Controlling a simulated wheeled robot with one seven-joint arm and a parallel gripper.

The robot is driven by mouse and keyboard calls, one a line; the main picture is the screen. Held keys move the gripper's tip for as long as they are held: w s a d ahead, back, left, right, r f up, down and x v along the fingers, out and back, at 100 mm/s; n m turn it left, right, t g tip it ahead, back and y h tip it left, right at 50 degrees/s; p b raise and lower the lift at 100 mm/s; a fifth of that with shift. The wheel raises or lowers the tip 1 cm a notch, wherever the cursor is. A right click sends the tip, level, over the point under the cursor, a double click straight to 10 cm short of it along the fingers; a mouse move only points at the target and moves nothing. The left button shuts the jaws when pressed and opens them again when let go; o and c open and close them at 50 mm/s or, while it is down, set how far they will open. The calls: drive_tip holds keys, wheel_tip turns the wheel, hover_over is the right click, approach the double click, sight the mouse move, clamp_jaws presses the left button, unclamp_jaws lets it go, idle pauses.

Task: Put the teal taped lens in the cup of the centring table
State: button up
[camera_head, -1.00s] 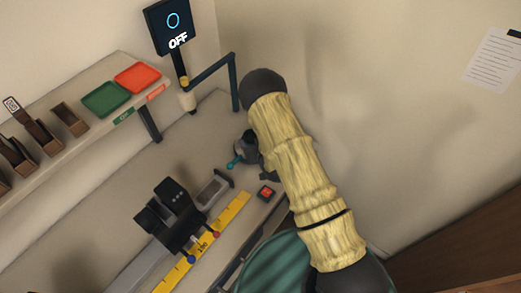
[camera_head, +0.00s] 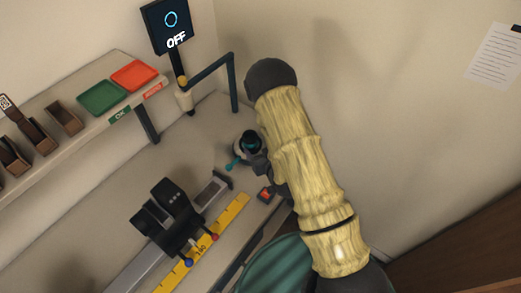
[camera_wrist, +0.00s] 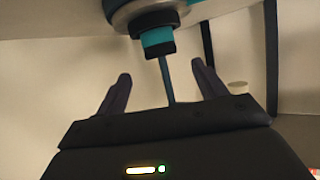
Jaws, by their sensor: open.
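The teal taped lens (camera_head: 251,144), dark with a teal band, appears to stand in the pale metal cup of the centring table (camera_head: 240,150). In the wrist view the lens (camera_wrist: 158,38) juts from the metal cup (camera_wrist: 148,17) with its black end towards me; it looks in line with the cup. My gripper (camera_wrist: 163,71) is open, with empty space between its fingers. It is apart from the lens, at the cup's near right in the head view, where my arm partly hides it. How deep the lens sits is hidden.
A screen reading OFF (camera_head: 168,25) stands behind on a post with a dark bent arm (camera_head: 210,70). A teal lever (camera_head: 234,162) sticks out beside the cup. A red button box (camera_head: 265,194), yellow ruler (camera_head: 228,215) and black rail carriage (camera_head: 170,215) are in front. Green (camera_head: 101,97) and red (camera_head: 134,75) trays lie on the shelf.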

drive_tip(key=s+d+r+m+g+h, duration=0.15)
drive_tip(key=d+r+g+h, duration=0.25)
drive_tip(key=d+r, duration=0.45)
drive_tip(key=s+d+r+m+g, duration=0.1)
drive_tip(key=s+d+r+g, duration=0.1)
drive_tip(key=s+r, duration=0.3)
drive_tip(key=s+d+r+m+g+h, duration=0.1)
drive_tip(key=s+d+r+g, duration=0.2)
drive_tip(key=s+r, duration=0.3)
drive_tip(key=s, duration=0.4)
drive_tip(key=shift+s+d+m+g, duration=0.25)
drive_tip(key=shift+s+m+g, duration=0.1)
drive_tip(key=shift+s+g, duration=0.05)
